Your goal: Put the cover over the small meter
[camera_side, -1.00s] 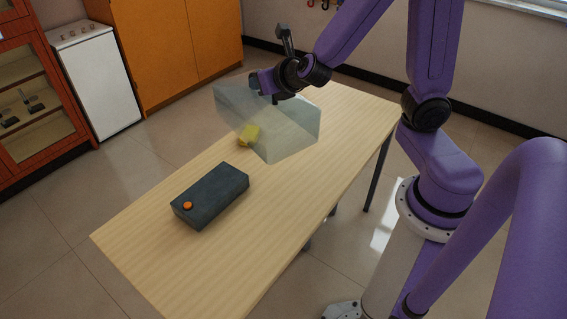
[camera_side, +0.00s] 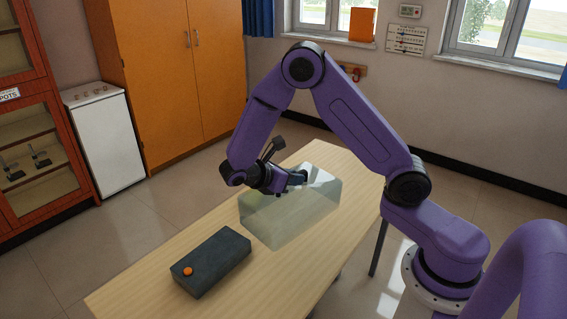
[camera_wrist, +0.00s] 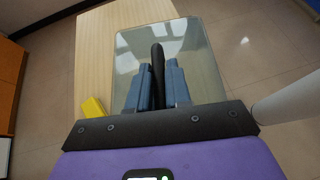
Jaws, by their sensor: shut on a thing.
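The cover is a clear, greenish box (camera_side: 290,222), low over the table beyond a dark grey box; I cannot tell whether its rim touches the wood. It also shows in the wrist view (camera_wrist: 200,60). My gripper (camera_side: 290,181) is at its top, shut on it, with a black bar between the fingers in the wrist view (camera_wrist: 157,72). The dark grey box (camera_side: 212,262) with an orange knob (camera_side: 188,271) lies uncovered nearer the camera. A yellow block (camera_wrist: 93,107) shows left of the cover in the wrist view. No meter face is legible.
The pale wooden table (camera_side: 150,272) is clear around the dark box. A white cabinet (camera_side: 105,140), an orange cupboard (camera_side: 160,70) and a red glass-fronted cabinet (camera_side: 25,130) stand beyond it, off the table.

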